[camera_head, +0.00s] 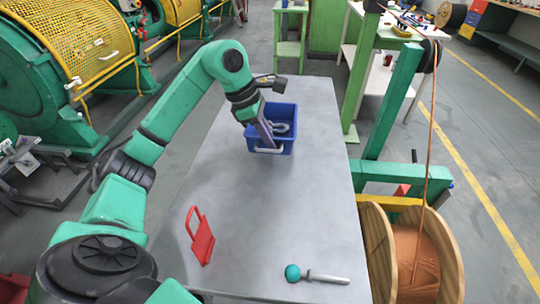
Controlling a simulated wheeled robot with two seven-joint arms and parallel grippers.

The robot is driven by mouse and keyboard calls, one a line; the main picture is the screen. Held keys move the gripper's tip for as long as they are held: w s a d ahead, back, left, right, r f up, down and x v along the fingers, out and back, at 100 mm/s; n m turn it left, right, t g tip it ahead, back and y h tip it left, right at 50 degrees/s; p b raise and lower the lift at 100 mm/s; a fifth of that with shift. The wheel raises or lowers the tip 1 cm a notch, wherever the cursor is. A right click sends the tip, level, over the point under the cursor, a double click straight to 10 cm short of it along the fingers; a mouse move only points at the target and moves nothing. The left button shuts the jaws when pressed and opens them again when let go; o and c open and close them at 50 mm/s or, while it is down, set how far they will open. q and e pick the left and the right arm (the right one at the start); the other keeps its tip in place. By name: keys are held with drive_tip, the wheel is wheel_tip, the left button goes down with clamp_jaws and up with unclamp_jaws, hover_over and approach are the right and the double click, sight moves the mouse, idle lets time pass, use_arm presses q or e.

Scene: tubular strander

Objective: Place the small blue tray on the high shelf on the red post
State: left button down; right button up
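The small blue tray (285,145) stands on the grey table, with a pale handle (268,150) on its near side and a grey metal shackle-like piece (281,128) inside. My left gripper (268,143) reaches down over the tray's left part, with its fingers close to the handle side. Whether the fingers touch or grip the tray cannot be told. My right gripper is out of view. I cannot make out a high shelf on a red post.
The grey table (290,210) holds a red padlock-shaped piece (202,246) and a teal-ball tool (293,273) at its near end. Its middle is clear. A green frame (394,97) and a wooden cable reel (376,245) stand right. Green and yellow machinery (75,45) is left.

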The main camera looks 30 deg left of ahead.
use_arm(q)
drive_tip(key=shift+f, duration=2)
drive_tip(key=shift+f+b, duration=0.2)
drive_tip(key=shift+b, duration=0.1)
drive_tip(key=c, duration=1.1)
unclamp_jaws()
drive_tip(key=shift+r, duration=0.1)
